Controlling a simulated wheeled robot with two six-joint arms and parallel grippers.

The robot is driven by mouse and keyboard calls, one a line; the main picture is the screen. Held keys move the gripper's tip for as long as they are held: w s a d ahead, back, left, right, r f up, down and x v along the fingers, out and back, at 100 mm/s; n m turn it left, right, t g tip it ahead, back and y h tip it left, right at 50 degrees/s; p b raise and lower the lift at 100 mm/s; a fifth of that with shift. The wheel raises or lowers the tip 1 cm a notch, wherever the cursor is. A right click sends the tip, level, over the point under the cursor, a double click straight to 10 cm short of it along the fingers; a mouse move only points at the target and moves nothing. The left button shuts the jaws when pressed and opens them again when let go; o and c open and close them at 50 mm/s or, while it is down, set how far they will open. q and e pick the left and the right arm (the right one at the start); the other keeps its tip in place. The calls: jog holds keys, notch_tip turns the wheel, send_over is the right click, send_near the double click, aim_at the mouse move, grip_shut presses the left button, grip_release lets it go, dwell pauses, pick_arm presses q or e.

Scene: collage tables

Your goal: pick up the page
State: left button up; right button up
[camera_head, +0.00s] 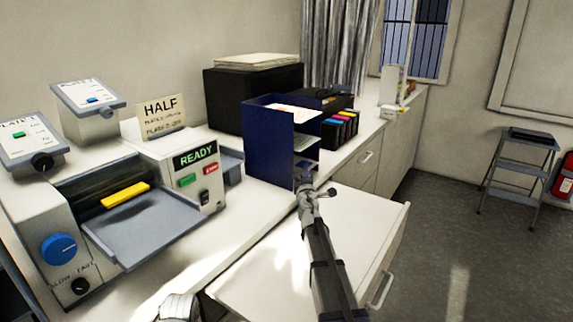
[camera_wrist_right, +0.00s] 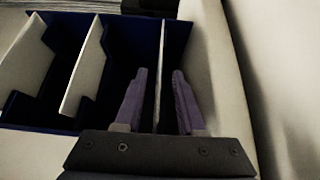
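A dark blue sorter (camera_head: 268,140) with several compartments stands on the counter; pale sheets show in it, including a page in the upper slot (camera_head: 294,111). My right gripper (camera_head: 306,188) is at the sorter's near right end. In the right wrist view, the sorter (camera_wrist_right: 60,112) lies beyond my open fingers (camera_wrist_right: 161,98). A thin pale upright edge (camera_wrist_right: 158,75) stands between the fingers, with gaps on both sides; I cannot tell whether it is a page or a divider.
A machine with a grey tray (camera_head: 145,228) and a READY panel (camera_head: 196,156) stands left of the sorter. A black box (camera_head: 245,95) and several ink cartridges (camera_head: 340,128) are behind. An open drawer (camera_head: 265,270) juts out below. Floor at right is free near a step stool (camera_head: 522,160).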

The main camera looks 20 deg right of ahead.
jog(key=shift+w+d, duration=0.15)
jog(key=shift+w, duration=0.25)
jog(key=shift+s, duration=0.1)
grip_shut()
